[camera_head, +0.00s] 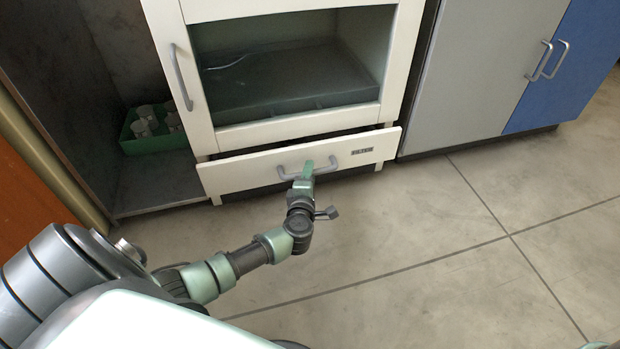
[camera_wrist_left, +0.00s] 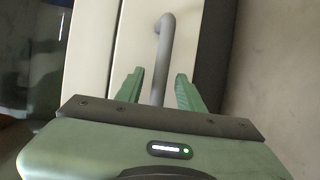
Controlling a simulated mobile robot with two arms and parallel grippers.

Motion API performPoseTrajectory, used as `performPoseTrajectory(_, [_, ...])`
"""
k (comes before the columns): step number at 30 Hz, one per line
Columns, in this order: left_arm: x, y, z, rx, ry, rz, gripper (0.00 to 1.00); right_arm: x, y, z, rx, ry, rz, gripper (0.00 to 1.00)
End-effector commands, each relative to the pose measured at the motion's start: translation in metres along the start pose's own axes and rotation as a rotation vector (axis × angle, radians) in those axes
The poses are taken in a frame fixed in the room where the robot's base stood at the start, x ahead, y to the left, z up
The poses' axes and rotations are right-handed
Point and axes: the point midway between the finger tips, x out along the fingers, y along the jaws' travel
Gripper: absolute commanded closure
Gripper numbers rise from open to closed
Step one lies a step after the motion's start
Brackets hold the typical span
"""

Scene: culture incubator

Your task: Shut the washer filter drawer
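The washer's filter drawer (camera_head: 352,153) is the low white front under the glass door. It stands slightly out, with a dark gap along its top edge. Its grey bar handle (camera_head: 328,163) is at the middle of the front. My left gripper (camera_head: 307,170) is at this handle. In the left wrist view, the handle (camera_wrist_left: 166,30) runs between the two green fingers of my left gripper (camera_wrist_left: 158,82), which are apart with space on both sides of the bar. My right gripper does not show.
The washer's glass door (camera_head: 290,75) above is shut. A green crate (camera_head: 150,140) with several small containers sits in the dark open compartment at left. Grey (camera_head: 480,70) and blue (camera_head: 565,75) cabinet doors stand at right. The tiled floor (camera_head: 430,235) in front is clear.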

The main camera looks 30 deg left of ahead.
Motion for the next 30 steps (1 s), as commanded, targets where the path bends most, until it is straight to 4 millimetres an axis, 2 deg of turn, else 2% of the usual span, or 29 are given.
performPoseTrajectory(3, [0.0087,-0.0014,-0.0004,0.002,0.000,0.000,0.62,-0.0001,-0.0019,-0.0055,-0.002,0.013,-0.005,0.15])
performPoseTrajectory(11, [0.0102,0.0006,-0.0002,0.002,0.000,0.000,0.62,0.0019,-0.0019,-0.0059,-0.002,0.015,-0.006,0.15])
performPoseTrajectory(12, [0.0101,0.0006,-0.0002,0.002,0.000,0.000,0.65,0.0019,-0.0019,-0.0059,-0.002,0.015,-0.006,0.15])
performPoseTrajectory(16, [0.0100,0.0005,-0.0001,0.002,0.000,0.000,1.00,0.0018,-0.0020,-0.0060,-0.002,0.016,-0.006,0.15])
performPoseTrajectory(30, [0.0097,0.0000,0.0000,0.001,0.000,-0.001,1.00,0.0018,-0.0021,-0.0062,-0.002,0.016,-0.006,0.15])
